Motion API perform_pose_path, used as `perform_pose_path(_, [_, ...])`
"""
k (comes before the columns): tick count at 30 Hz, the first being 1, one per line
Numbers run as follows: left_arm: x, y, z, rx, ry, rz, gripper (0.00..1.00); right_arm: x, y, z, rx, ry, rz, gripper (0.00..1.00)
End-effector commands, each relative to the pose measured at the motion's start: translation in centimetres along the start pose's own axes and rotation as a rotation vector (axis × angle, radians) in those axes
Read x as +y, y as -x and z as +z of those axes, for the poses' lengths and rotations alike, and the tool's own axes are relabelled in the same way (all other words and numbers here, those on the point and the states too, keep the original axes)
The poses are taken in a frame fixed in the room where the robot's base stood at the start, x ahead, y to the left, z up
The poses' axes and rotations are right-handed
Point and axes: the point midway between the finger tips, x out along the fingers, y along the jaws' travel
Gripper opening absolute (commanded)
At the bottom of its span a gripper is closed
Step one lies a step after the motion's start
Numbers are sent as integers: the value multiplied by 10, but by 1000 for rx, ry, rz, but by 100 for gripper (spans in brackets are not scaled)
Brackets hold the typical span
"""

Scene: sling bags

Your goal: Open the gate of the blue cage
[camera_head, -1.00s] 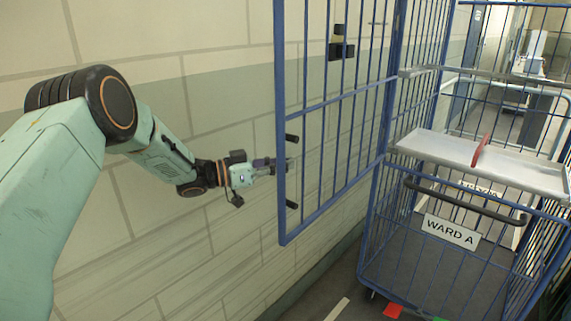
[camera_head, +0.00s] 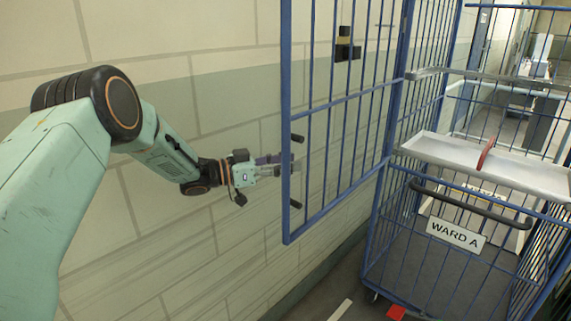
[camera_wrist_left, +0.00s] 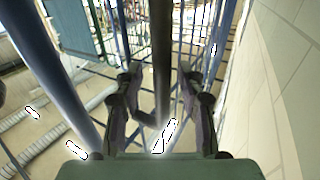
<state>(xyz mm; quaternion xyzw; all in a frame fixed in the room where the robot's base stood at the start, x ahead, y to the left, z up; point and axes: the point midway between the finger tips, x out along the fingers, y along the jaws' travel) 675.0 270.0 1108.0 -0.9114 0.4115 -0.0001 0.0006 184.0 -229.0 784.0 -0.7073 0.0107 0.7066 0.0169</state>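The blue cage (camera_head: 366,250) stands at right with a "WARD A" sign (camera_head: 456,233) on its front. Its blue barred gate (camera_head: 287,110) is swung out wide to the left, close to the wall. A dark upright handle (camera_wrist_left: 161,60) is on the gate; in the head view its black mounts show at the gate's free edge. My left gripper (camera_head: 288,165) is at that edge. In the left wrist view its fingers (camera_wrist_left: 160,88) are apart, with the handle between them and gaps on both sides. My right gripper is not in view.
A pale block wall (camera_head: 200,60) runs behind the gate and my left arm. A grey shelf (camera_head: 490,165) with a red piece (camera_head: 486,153) and a dark push bar (camera_head: 470,203) are at the cage's front.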

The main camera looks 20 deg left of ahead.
Motion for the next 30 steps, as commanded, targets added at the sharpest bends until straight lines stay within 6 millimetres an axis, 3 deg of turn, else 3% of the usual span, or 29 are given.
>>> perform_pose_path(8, [-1, 7, -1, 1, 1, -4, 38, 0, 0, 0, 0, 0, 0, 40])
perform_pose_path(21, [0, 88, -2, 1, 0, -5, 38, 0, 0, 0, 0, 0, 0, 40])
perform_pose_path(30, [2, 114, -1, -4, -2, 0, 38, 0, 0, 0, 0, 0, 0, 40])
